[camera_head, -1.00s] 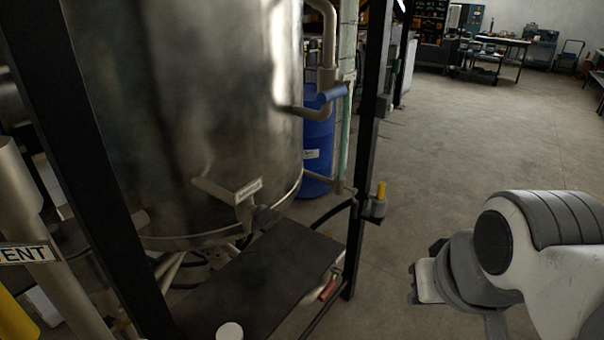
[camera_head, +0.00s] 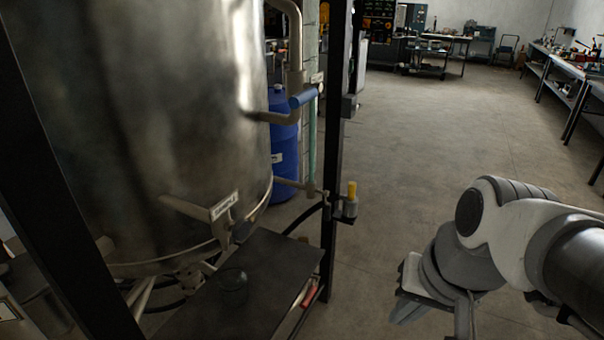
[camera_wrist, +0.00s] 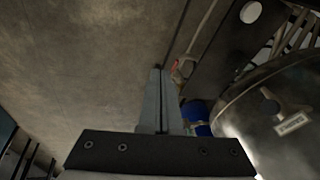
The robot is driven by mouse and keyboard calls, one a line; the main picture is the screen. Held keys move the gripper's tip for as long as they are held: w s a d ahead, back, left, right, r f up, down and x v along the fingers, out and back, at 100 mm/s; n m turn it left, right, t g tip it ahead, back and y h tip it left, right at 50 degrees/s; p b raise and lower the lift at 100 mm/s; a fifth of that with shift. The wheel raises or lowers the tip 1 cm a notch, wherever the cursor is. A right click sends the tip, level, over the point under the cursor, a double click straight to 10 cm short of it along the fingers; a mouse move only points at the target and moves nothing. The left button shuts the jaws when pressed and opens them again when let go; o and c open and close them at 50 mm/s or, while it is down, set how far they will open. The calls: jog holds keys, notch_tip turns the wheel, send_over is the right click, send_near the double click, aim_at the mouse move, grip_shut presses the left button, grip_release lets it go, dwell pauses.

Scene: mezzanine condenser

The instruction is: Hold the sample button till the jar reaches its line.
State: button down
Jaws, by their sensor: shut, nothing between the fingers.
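A dark, see-through jar (camera_head: 232,287) stands on the black shelf under the steel tank, below the tank's spout. Its line and fill level are too dark to read. A yellow cylinder (camera_head: 352,190) stands up from a small grey box (camera_head: 349,208) on the black post; I cannot tell whether it is the sample button. My gripper (camera_head: 404,306) is right of the post and shelf, apart from both, over open floor. In the wrist view my gripper (camera_wrist: 158,72) has its fingers together with nothing between them.
The steel tank (camera_head: 150,110) and black posts fill the left. A labelled spout (camera_head: 223,206), a blue-handled pipe (camera_head: 303,97), a blue drum (camera_head: 283,150) and a red handle (camera_head: 309,296) are near the shelf (camera_head: 275,260). A white disc (camera_wrist: 250,12) shows in the wrist view.

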aim_at(246, 230)
jog(key=w+a+f+m+g+y+b, duration=0.1)
jog(key=a+f+m+g+y, duration=0.15)
jog(key=a+m+y, duration=0.2)
jog(key=a+f+m+g+y+b, duration=0.1)
jog(key=a+f+m+y, duration=0.25)
jog(key=a, duration=0.25)
jog(key=w+r+m+t+y+b, duration=0.1)
jog(key=w+r+m+t+y, duration=0.2)
jog(key=w+m+t+y, duration=0.4)
jog(key=w+m, duration=0.3)
jog(key=m, duration=0.2)
jog(key=shift+r+b, duration=0.3)
jog(key=shift+r, duration=0.05)
jog(key=shift+w, duration=0.1)
jog(key=b+x, duration=0.2)
jog(key=x, duration=1.1)
jog(key=shift+w+a, duration=0.15)
jog(key=shift+a, duration=0.3)
